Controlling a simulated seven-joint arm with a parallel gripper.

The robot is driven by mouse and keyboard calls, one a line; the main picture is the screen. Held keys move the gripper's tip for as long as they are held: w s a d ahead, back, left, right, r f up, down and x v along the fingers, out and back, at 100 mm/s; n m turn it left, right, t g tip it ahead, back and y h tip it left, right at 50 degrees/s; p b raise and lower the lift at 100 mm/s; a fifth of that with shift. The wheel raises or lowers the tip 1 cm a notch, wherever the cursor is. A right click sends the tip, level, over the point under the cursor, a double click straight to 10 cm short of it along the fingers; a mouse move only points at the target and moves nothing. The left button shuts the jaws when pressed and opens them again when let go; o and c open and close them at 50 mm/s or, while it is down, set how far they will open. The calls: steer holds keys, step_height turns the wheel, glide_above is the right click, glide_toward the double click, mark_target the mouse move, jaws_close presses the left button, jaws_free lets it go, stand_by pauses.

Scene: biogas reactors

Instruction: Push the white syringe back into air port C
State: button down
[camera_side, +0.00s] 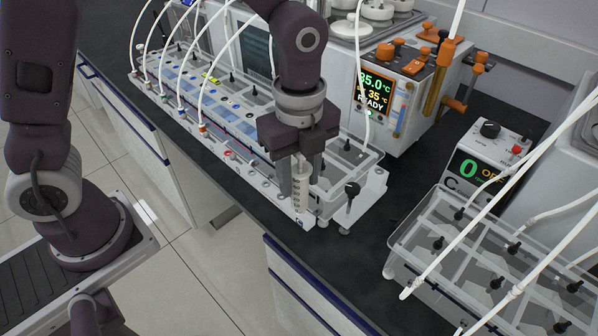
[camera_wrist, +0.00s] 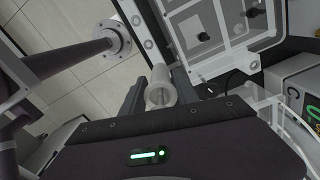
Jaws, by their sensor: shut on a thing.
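The white syringe (camera_side: 302,190) stands roughly upright at the right end of the long reactor rack's front edge. My gripper (camera_side: 300,172) points down and is shut on the syringe, with a finger on either side of it. In the wrist view the syringe's round white end (camera_wrist: 161,95) shows between my two fingers (camera_wrist: 158,88). Its lower end is close to the rack's front strip (camera_side: 265,187). The fingers and the syringe hide the port there, so I cannot tell how deep it sits or read the letter C on it.
Thin white tubes rise from the rack's left part. A black knob (camera_side: 352,188) stands at the rack's right end. A control unit (camera_side: 377,85) reading READY is behind. A second clear-topped rack (camera_side: 425,225) with long white tubes stands right. Dark bench between is clear.

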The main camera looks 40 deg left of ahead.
steer(key=shift+f, duration=0.3)
stand_by(0.5)
steer(key=c, duration=0.8)
jaws_free()
steer(key=shift+c, duration=0.2)
